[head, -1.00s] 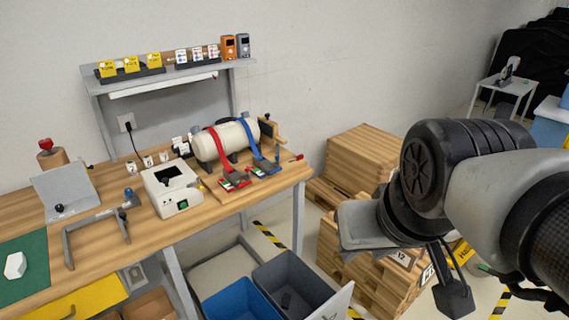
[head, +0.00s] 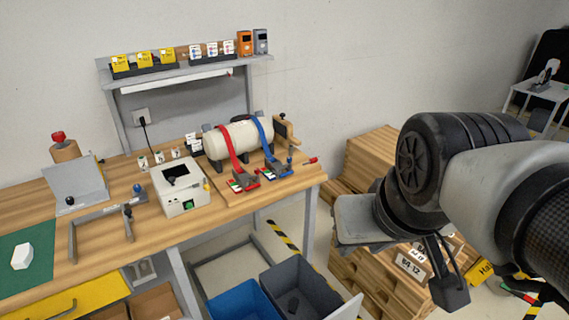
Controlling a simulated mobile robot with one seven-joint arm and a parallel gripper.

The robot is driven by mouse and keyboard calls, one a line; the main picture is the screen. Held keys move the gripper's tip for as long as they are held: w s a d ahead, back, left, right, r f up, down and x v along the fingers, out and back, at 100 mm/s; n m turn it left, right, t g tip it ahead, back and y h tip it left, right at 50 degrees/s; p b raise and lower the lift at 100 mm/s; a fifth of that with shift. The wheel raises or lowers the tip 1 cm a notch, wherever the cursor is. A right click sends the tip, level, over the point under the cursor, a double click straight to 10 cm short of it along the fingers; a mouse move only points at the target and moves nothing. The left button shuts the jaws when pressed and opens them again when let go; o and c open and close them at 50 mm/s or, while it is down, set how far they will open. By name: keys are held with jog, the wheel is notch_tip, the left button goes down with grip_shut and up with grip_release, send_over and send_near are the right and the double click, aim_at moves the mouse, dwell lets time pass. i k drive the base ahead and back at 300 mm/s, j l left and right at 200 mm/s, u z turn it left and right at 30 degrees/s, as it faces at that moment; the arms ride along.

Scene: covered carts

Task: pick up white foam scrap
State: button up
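A small white block (head: 22,256), which looks like the white foam scrap, lies on a green mat (head: 40,240) at the left end of the wooden workbench. My gripper (head: 402,262) is at the right of the head view, far from the scrap and beyond the bench's right end. It points downward in front of the stacked wooden crates. Its fingers are seen from the side and partly hidden by the wrist, so I cannot tell whether it is open.
On the workbench (head: 215,222) stand a metal bracket frame (head: 100,220), a white device (head: 182,190) and a strapped cylinder (head: 240,137). A blue bin (head: 243,300) and a grey bin (head: 300,290) stand below. Wooden crates (head: 375,160) stand to the right.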

aim_at(23, 256)
jog(key=u, duration=1.8)
jog(key=i+j, duration=0.15)
jog(key=j, duration=0.2)
jog(key=i+j, duration=0.1)
jog(key=j, duration=0.25)
jog(key=i+j+z, duration=0.1)
jog(key=j, duration=0.25)
jog(key=i+j, duration=0.15)
jog(key=j, duration=0.2)
jog(key=i+j+z, duration=0.3)
jog(key=i+j, duration=0.65)
jog(key=i, duration=0.15)
jog(key=i+j+u, duration=0.1)
jog(key=i, duration=0.25)
